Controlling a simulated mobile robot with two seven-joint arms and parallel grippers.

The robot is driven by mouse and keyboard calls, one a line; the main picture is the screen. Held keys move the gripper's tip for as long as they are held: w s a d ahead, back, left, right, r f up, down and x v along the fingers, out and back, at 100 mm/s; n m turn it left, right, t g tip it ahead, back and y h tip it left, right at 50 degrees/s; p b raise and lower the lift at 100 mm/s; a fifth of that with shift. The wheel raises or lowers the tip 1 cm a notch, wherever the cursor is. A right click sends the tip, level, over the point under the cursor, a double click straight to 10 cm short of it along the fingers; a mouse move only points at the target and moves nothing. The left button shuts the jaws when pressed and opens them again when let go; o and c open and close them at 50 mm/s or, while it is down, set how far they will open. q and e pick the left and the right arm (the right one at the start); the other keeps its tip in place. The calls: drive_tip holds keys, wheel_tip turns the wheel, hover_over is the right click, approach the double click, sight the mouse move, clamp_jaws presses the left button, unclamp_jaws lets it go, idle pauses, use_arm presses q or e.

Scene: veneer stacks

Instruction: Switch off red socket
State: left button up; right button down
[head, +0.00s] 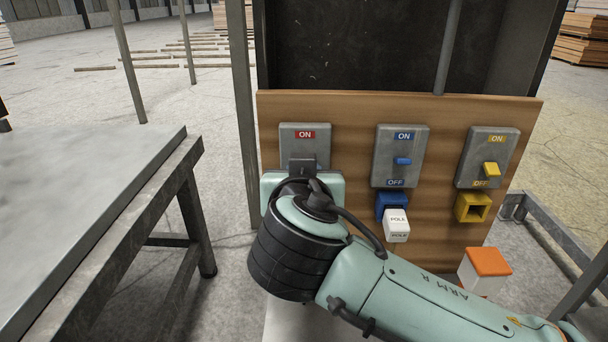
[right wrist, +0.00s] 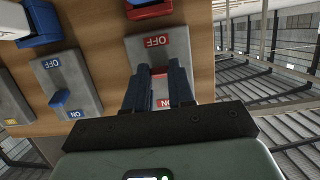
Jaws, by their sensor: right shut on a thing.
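The red-labelled switch plate (head: 304,132) is at the left of a wooden board, with its red ON label at the top. The right wrist view shows this plate (right wrist: 138,50) upside down, with OFF above and ON partly hidden below. My right gripper (right wrist: 158,76) is shut on the red switch lever (right wrist: 159,73), one dark finger on each side. The lever's exact position is hard to tell. The red socket (right wrist: 150,9) is cut by the top edge of the wrist view; my arm hides it in the head view. My left gripper is not in view.
A blue switch (head: 403,161) stands beside it, above a blue socket (head: 390,203) holding a white plug (head: 397,226). Further right are a yellow switch (head: 491,169) and an empty yellow socket (head: 473,208). An orange-topped white box (head: 487,262) is below. A metal table (head: 90,200) stands left.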

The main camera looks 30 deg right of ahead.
drive_tip(key=c, duration=1)
unclamp_jaws()
drive_tip(key=shift+o, duration=0.2)
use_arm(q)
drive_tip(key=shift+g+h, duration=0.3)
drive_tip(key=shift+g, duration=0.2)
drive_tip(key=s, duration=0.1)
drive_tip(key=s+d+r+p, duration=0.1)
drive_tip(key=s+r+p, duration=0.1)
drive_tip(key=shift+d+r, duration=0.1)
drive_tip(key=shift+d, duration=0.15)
use_arm(e)
drive_tip(key=v, duration=1.3)
drive_tip(key=shift+s, duration=0.25)
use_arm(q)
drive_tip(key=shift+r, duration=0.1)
use_arm(e)
drive_tip(key=shift+r, duration=0.15)
